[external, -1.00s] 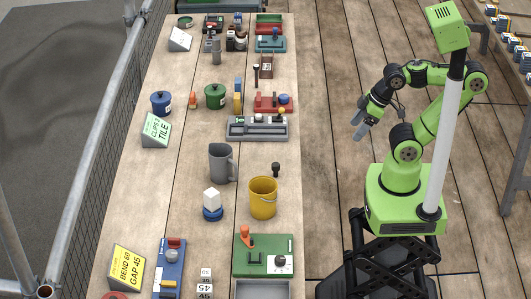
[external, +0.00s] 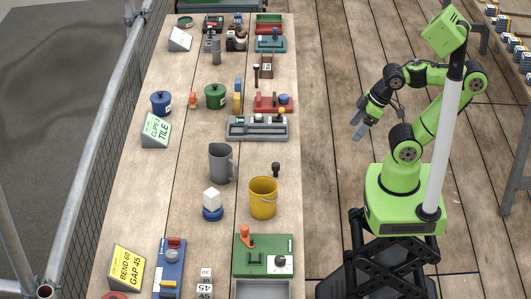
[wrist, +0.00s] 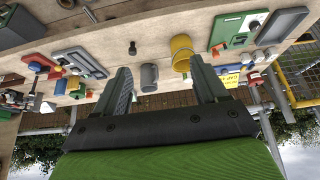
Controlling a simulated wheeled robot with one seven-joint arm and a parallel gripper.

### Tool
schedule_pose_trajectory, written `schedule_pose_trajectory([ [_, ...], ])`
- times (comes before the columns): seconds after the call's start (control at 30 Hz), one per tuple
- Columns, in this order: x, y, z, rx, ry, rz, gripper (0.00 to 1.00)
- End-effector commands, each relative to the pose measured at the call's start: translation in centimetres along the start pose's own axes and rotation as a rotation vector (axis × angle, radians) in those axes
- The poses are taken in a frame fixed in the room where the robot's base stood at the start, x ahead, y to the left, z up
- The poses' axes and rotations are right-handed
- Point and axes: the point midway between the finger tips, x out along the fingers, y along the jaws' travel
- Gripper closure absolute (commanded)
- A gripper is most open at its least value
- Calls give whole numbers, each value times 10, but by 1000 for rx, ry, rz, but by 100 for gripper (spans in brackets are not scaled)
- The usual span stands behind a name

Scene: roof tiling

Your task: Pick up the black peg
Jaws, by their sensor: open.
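A small black peg (external: 276,169) with a wider head stands on the long wooden table near its right edge, just behind the yellow bucket. It also shows in the wrist view (wrist: 132,48), up and left of centre. My gripper (external: 361,133) is open and empty, off the table's right side and well apart from the peg. In the wrist view its two fingers (wrist: 160,66) are spread, with the grey mug seen between them.
The yellow bucket (external: 263,198) and grey mug (external: 220,164) stand close to the peg. A grey tray fixture (external: 257,135) lies behind it, and a green board (external: 262,262) lies in front. Bare floor (external: 330,150) separates the table from my base.

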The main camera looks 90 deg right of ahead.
Motion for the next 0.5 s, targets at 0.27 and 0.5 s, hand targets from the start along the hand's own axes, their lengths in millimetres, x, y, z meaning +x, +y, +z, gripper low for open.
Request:
schedule_pose_trajectory([
  [0.27, 0, 0, 0, 0, 0, 0, 39],
  [0.5, 10, 0, -7, 72, -30, -3, 39],
])
